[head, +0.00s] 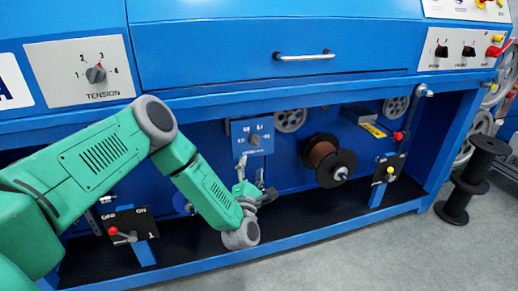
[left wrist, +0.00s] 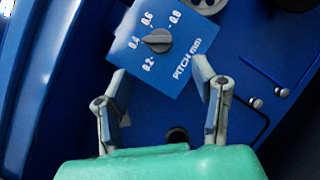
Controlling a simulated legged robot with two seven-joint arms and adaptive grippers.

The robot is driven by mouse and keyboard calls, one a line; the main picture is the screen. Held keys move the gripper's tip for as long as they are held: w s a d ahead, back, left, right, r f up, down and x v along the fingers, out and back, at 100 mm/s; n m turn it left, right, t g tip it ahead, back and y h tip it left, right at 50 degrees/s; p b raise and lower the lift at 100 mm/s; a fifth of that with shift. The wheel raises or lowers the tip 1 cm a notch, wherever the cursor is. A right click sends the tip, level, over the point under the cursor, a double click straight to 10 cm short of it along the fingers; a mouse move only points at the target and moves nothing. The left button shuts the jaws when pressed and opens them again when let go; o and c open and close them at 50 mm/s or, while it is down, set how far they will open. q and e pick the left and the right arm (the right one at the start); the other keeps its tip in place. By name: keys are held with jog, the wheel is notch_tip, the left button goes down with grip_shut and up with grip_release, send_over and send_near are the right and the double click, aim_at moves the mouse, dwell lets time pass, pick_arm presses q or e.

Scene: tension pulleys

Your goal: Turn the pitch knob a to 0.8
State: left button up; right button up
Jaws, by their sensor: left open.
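The pitch knob a (left wrist: 157,40) is a grey dial on a blue panel marked PITCH mm (left wrist: 180,62), with numbers around it. Its narrow grip lies roughly sideways in the left wrist view, one end near the 0.4 mark; which end is the pointer I cannot tell for sure. In the head view the knob (head: 255,141) sits on its small panel inside the machine's lower bay. My left gripper (head: 251,172) is open, just below the panel. In the left wrist view its fingers (left wrist: 160,78) are spread and empty, below the knob and apart from it. My right gripper is not in view.
A dark spool (head: 329,160) is mounted right of the panel. An OFF/ON switch box (head: 130,222) stands at left, and another lever box (head: 387,174) at right. A tension dial (head: 96,74) is on the upper front. Black rods (left wrist: 262,108) lie right of my fingers.

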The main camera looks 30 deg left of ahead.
aim_at(255, 144)
pick_arm(q)
jog(key=b+x, duration=0.1)
jog(key=x, duration=0.4)
jog(key=shift+w, duration=0.4)
jog(key=x, duration=0.2)
jog(key=a+b+x, duration=0.1)
jog(key=x, duration=0.1)
jog(key=shift+f, duration=0.15)
jog(key=shift+w+d+r, duration=0.2)
jog(key=shift+d+r, duration=0.05)
jog(key=shift+s+b, duration=0.1)
jog(key=shift+b, duration=0.2)
jog(key=c, duration=1)
jog(key=shift+a+f, duration=0.1)
jog(key=shift+a, duration=0.05)
